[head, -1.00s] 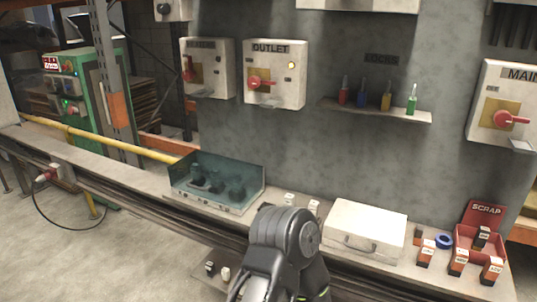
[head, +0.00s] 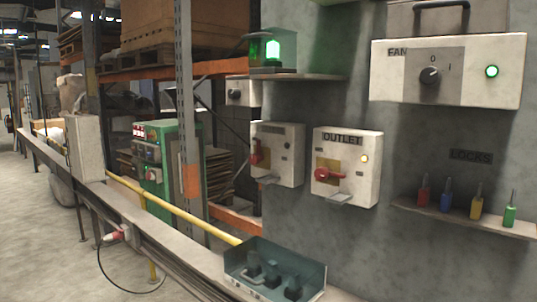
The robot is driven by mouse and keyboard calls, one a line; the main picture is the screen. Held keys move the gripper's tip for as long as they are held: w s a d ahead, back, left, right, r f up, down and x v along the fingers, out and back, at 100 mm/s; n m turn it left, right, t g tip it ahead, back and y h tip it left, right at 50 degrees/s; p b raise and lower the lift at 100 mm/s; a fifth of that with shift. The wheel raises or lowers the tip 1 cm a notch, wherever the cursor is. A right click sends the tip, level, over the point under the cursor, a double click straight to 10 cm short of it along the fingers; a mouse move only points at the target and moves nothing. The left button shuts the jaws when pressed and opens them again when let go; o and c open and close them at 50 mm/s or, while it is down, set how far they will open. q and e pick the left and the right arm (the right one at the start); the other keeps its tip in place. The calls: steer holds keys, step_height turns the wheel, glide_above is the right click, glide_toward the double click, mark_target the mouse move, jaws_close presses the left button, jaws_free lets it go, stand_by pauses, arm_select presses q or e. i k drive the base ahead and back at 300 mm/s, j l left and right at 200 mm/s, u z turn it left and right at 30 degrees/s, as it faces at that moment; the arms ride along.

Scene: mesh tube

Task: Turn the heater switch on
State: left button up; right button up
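I can read no label HEATER in the head view. A small grey switch box (head: 240,92) with a dark round knob hangs behind the wall's left edge, partly hidden; I cannot read a label on it. A white box with a red handle (head: 277,153) hangs at the wall's left end, and its label is too dark to read. Right of it is the OUTLET box (head: 347,167) with a red handle and a lit yellowish lamp. Neither of my grippers is in view.
A FAN box (head: 445,73) with a black knob and lit green lamp hangs upper right. A green beacon (head: 273,52) glows on a shelf. Colored locks (head: 475,207) stand on a wall shelf. A clear-sided box (head: 274,270) with dark knobs sits on the bench below.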

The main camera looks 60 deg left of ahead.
mark_target(255, 159)
steer(key=i+u, duration=0.15)
steer(key=u, duration=2.05)
